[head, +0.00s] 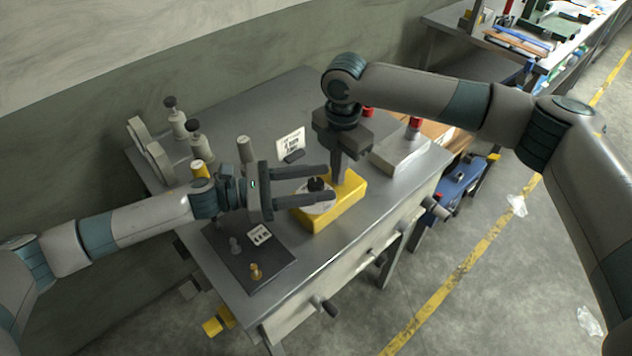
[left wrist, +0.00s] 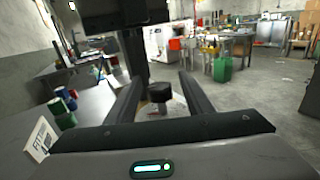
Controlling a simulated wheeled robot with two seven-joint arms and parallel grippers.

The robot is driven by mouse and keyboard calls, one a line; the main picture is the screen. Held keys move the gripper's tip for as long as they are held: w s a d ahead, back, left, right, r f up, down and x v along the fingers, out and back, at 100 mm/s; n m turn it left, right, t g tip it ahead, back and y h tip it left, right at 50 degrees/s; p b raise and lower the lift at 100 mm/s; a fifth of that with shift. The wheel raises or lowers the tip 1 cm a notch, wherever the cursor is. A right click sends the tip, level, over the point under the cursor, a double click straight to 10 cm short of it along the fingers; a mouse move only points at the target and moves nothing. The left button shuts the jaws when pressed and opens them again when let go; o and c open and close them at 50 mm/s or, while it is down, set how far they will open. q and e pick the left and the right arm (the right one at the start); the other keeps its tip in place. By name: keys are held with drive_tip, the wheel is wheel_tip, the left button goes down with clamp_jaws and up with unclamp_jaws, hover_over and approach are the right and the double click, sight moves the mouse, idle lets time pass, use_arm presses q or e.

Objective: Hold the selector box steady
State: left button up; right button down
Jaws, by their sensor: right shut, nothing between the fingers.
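The yellow selector box (head: 346,197) sits on the grey workbench, with a pale round dial and a black knob (head: 316,184) on its top. The knob also shows in the left wrist view (left wrist: 160,92). My left gripper (head: 331,182) comes in from the left, open, one finger on each side of the knob with gaps to both. My right gripper (head: 338,180) points down, shut and empty, its fingertips at the top of the box behind the knob. I cannot tell whether they touch the box. My left fingers hide part of the dial and box.
A dark mat (head: 230,262) with small pegs lies front left on the bench. Several posts and a small white sign (head: 291,145) stand behind. A grey block (head: 400,152) with a red top part stands to the right. Bare benchtop (head: 250,110) lies at the back.

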use_arm(q)
drive_tip(key=shift+f, duration=0.1)
drive_tip(key=v, duration=0.7)
drive_tip(key=shift+s+a, duration=0.15)
drive_tip(key=shift+a, duration=0.1)
